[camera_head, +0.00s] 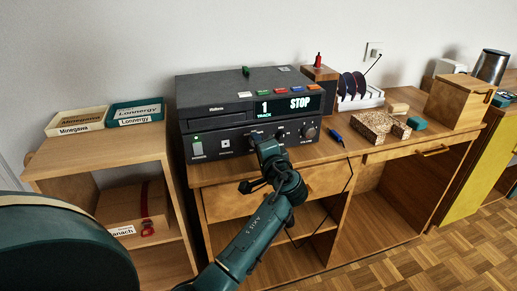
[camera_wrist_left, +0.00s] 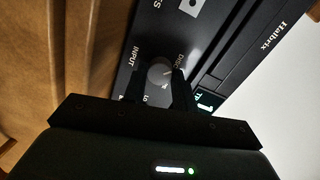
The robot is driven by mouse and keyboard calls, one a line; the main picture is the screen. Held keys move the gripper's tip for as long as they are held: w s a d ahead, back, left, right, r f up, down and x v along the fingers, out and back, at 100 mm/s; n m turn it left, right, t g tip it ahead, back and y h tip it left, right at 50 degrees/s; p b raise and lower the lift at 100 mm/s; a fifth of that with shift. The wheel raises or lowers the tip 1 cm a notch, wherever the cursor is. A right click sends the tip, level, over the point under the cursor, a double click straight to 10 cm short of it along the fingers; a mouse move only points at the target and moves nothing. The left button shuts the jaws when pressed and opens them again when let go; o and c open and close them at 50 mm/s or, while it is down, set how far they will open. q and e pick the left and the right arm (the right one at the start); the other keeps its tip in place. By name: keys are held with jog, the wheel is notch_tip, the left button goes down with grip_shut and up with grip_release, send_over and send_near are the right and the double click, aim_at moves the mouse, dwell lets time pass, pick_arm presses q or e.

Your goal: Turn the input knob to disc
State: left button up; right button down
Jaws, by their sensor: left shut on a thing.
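The black stereo stack stands on the wooden desk, with a disc player (camera_head: 225,95) showing "1 TRACK" and "STOP" on top of an amplifier (camera_head: 240,140). In the left wrist view, the grey round input knob (camera_wrist_left: 160,73) sits between the two dark fingers of my left gripper (camera_wrist_left: 158,90), which is shut on it. "INPUT" lettering is on one side and "DISC" on the other. A light mark on the knob appears to face the "DISC" side. In the head view, my left gripper (camera_head: 258,140) is at the amplifier front and hides the knob. My right gripper is not in view.
More knobs (camera_head: 309,131) lie to the right on the amplifier front. Left are a shelf unit (camera_head: 95,153) and two labelled trays.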

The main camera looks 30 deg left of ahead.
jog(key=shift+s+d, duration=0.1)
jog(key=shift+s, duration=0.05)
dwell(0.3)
pick_arm(q)
jog(key=o, duration=1)
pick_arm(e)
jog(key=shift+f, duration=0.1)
